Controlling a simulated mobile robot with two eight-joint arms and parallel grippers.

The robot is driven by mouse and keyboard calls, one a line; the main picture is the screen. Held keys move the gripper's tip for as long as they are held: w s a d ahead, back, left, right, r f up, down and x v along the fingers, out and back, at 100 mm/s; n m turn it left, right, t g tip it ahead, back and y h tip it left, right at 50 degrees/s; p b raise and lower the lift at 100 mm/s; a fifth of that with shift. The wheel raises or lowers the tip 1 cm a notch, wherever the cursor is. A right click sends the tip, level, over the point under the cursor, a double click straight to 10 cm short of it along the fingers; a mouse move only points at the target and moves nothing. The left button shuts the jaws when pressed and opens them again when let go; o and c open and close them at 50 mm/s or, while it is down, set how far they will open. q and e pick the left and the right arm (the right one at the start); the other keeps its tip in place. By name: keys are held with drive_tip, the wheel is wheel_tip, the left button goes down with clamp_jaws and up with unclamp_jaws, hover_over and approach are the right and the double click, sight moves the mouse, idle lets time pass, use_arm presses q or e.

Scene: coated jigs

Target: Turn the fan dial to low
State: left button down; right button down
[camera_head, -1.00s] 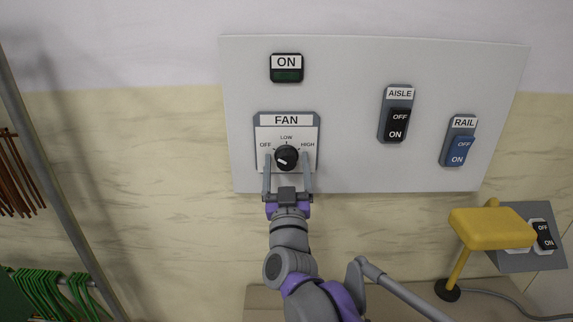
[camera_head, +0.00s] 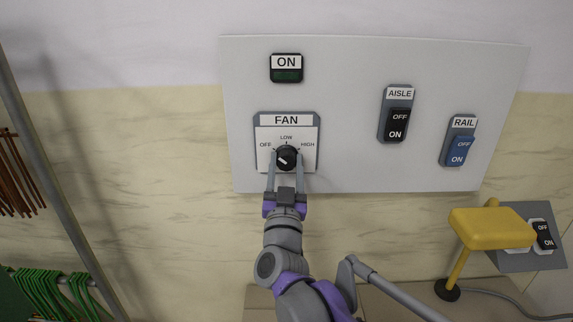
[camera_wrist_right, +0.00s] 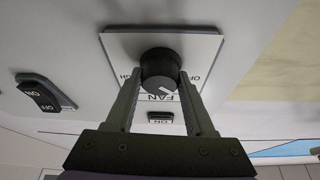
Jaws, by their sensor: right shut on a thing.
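The fan dial (camera_head: 288,151) is a round black knob with a white mark, on a white plate labelled FAN with OFF at left, LOW at top and HIGH at right. The mark lies on the OFF side of the knob; its exact setting is hard to read. My right gripper (camera_head: 286,159) is shut on the dial, one finger on each side. In the right wrist view the dial (camera_wrist_right: 160,62) sits between the fingertips (camera_wrist_right: 160,80), with the labels upside down. My left gripper is not in view.
The grey panel (camera_head: 345,120) also carries a dark green ON indicator (camera_head: 286,75), a black AISLE switch (camera_head: 397,125) and a blue RAIL switch (camera_head: 457,151). A yellow lamp-like object (camera_head: 490,228) stands at the lower right. Green (camera_head: 55,295) and brown hanging items are at left.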

drive_tip(key=m+h, duration=0.2)
drive_tip(key=m, duration=0.2)
drive_tip(key=m+g+h, duration=0.1)
drive_tip(key=m, duration=0.2)
drive_tip(key=shift+a+m+h+p, duration=0.15)
drive_tip(key=shift+m+h+p, duration=0.2)
drive_tip(key=shift+m+h, duration=0.05)
drive_tip(key=shift+m+g+h+p, duration=0.2)
drive_tip(key=shift+m+g+h, duration=0.35)
drive_tip(key=shift+m, duration=0.9)
drive_tip(key=shift+m+g+h+p, duration=0.2)
drive_tip(key=shift+m+g+h, duration=0.3)
drive_tip(key=shift+m, duration=0.95)
drive_tip(key=shift+c, duration=1.3)
unclamp_jaws()
drive_tip(key=b+v, duration=0.1)
drive_tip(key=v, duration=1)
drive_tip(key=shift+b, duration=0.35)
drive_tip(key=shift+w, duration=0.15)
